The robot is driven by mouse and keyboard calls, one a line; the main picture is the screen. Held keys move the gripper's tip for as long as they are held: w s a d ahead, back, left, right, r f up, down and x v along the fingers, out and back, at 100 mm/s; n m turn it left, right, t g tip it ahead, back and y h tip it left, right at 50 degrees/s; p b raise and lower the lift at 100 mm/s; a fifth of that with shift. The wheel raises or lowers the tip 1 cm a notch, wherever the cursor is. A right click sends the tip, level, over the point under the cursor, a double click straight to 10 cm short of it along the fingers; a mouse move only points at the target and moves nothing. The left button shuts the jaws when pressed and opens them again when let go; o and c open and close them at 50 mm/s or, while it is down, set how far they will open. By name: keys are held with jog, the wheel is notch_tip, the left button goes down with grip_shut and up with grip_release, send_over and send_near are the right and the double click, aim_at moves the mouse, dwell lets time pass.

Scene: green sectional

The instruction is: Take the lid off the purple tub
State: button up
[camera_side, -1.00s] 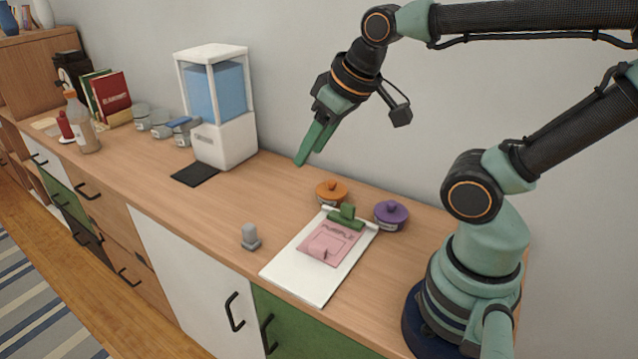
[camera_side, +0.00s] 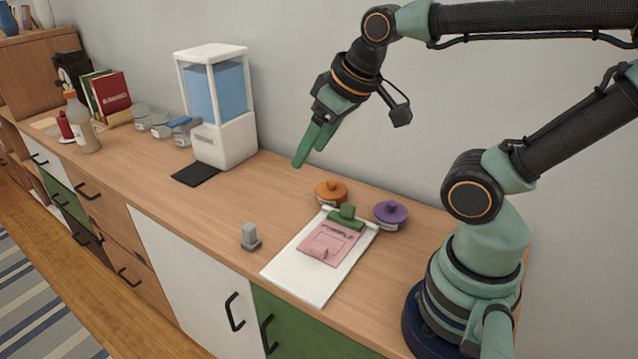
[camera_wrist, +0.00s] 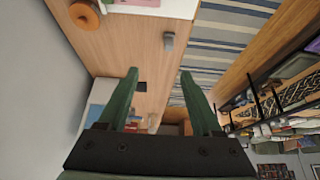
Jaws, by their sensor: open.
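The purple tub (camera_side: 390,224) stands on the counter right of the clipboard, close to the wall. Its purple lid (camera_side: 391,211), with a round knob, sits on top. My gripper (camera_side: 306,153) is open and empty, raised above the counter to the left of the tub and well apart from it. In the wrist view my gripper's two fingers (camera_wrist: 156,75) are spread with nothing between them. The purple tub does not show in the wrist view.
An orange-lidded tub (camera_side: 331,192) stands behind the clipboard (camera_side: 290,276), which holds a pink sheet. A small grey object (camera_side: 250,238) stands near the front edge. A water dispenser (camera_side: 217,105) is further left. The counter between is clear.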

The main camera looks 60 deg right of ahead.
jog(key=m+g, duration=0.6)
jog(key=m, duration=1.2)
send_over(392, 202)
jog(key=f, duration=1)
jog(key=s+f, duration=0.1)
jog(key=f, duration=0.4)
jog(key=shift+d+f, duration=0.1)
jog(key=shift+f, duration=0.1)
jog(key=shift+w+f, duration=0.2)
jog(key=shift+f, duration=0.9)
jog(key=shift+w+f, duration=0.2)
jog(key=shift+f, duration=1.65)
grip_shut()
